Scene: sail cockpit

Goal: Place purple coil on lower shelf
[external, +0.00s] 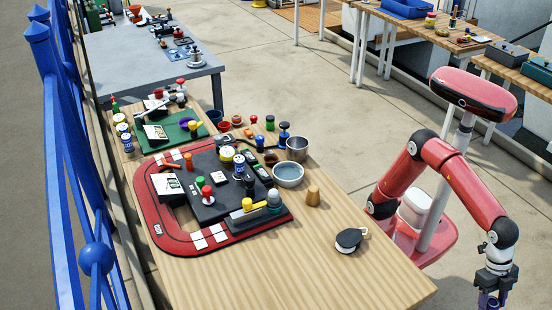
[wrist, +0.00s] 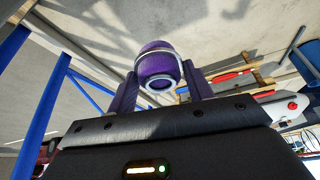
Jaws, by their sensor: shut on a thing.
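The purple coil (wrist: 158,68), a rounded purple piece with a pale ring round it, sits between the two dark purple fingers of my gripper (wrist: 160,80) in the wrist view. The gripper is shut on it. In the external view my gripper (external: 491,299) hangs at the bottom right corner, beyond the wooden table's right edge, and its lower end is cut off by the frame. The coil cannot be told apart there. I cannot make out for sure which surface is the lower shelf; blue posts (wrist: 52,105) of a frame stand at the left in the wrist view.
Benches (external: 480,50) with boxes stand at the back right. Open concrete floor (external: 330,90) lies between. A blue fence (external: 75,170) runs along the left.

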